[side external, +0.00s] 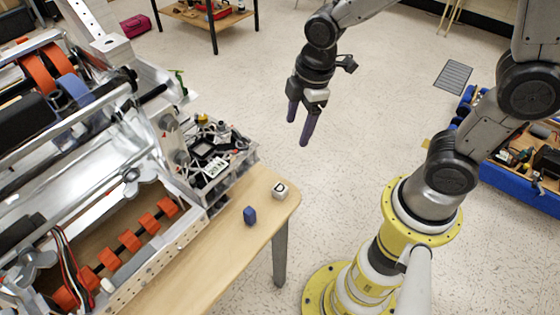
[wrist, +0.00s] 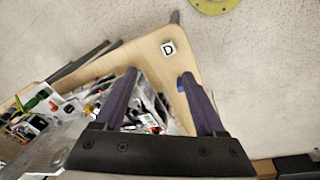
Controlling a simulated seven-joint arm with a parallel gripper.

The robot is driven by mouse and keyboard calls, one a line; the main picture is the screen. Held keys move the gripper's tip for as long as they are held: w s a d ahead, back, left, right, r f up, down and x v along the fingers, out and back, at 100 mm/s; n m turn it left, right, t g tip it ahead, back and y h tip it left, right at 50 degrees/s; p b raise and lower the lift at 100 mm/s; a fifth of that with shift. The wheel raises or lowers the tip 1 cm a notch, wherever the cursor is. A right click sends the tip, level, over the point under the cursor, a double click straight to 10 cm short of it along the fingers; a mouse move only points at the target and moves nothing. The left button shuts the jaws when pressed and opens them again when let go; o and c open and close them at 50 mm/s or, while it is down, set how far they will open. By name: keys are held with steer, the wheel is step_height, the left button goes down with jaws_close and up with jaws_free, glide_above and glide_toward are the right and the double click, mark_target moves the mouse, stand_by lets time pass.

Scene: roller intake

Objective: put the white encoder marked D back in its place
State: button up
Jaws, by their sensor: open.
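The white encoder marked D (side external: 280,191) is a small white cube with a black letter on top. It sits on the wooden table near its right corner. In the wrist view the white encoder (wrist: 168,48) lies beyond my fingertips, near the table corner. My gripper (side external: 298,124) is open and empty, high above the floor, up and to the right of the table in the side view. Its two purple fingers also show in the wrist view (wrist: 158,76), spread apart. The place for the encoder cannot be made out for certain.
A blue block (side external: 250,215) stands on the table left of the encoder. The metal roller machine (side external: 150,180) with orange wheels and a tray of electronics (side external: 212,150) fills the table's left side. A blue-bumpered robot (side external: 520,180) is on the floor at right.

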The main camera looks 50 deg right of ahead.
mark_target(280, 188)
steer(key=shift+w+a+f+n+g, duration=0.45)
steer(key=shift+f+n, duration=0.6)
steer(key=shift+f, duration=2.4)
steer(key=shift+w+a+f+n+g, duration=0.25)
steer(key=shift+a+f+n, duration=0.6)
steer(key=shift+f, duration=2.6)
steer(key=shift+w+a+f+n+g, duration=0.3)
steer(key=shift+f+n, duration=0.9)
steer(key=shift+f, duration=2.25)
steer(key=shift+w, duration=0.15)
jaws_close()
steer(key=shift+r, duration=3)
steer(key=shift+r, duration=0.15)
